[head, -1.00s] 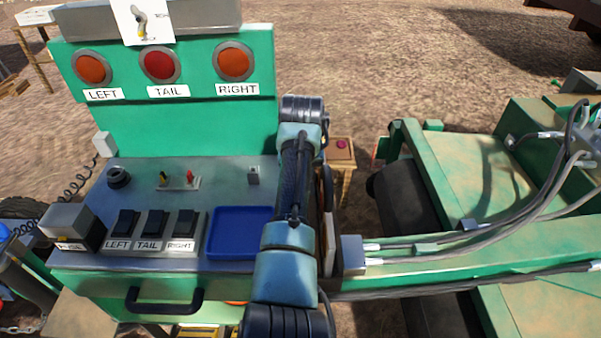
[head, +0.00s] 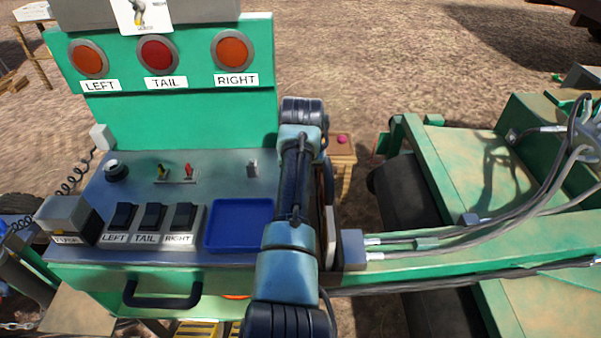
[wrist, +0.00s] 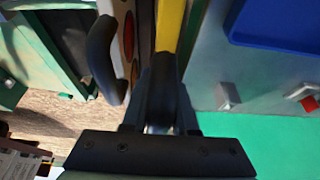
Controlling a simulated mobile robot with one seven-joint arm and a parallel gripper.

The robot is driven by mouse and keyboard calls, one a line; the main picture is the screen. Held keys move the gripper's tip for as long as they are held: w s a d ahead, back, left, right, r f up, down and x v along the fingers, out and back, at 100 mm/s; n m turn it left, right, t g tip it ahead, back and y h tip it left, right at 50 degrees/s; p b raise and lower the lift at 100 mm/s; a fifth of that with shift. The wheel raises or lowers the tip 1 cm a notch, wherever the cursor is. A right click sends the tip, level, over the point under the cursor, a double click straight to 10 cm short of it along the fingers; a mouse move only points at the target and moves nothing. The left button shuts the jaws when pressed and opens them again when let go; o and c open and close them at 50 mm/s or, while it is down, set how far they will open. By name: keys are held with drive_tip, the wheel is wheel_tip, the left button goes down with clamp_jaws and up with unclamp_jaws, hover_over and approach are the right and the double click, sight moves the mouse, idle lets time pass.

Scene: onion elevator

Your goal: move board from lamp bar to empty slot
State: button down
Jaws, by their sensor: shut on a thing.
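My gripper (wrist: 165,105) is shut on a dark, rounded handle-like piece (wrist: 168,72) in the wrist view. A narrow yellow strip (wrist: 171,25), which looks like the edge of the board, runs up directly behind that piece; their join is hidden. In the head view my arm hides the gripper and the held piece. Only a thin whitish panel edge (head: 330,238) shows right of my arm. I cannot make out an empty slot.
The green console with its blue tray (head: 239,224) stands left of my arm. Its switches (head: 153,216) and lamps (head: 158,55) are clear of the arm. A grey connector box (head: 353,250) with cables and a green machine frame (head: 480,255) lie close on the right.

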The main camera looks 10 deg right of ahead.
drive_tip(key=shift+f+b, duration=1.4)
drive_tip(key=shift+f, duration=0.9)
idle(0.7)
drive_tip(key=c, duration=0.6)
unclamp_jaws()
drive_tip(key=shift+s+f, duration=0.1)
drive_tip(key=shift+f, duration=0.1)
drive_tip(key=o, duration=0.4)
drive_tip(key=shift+a+f, duration=0.1)
drive_tip(key=shift+a, duration=0.05)
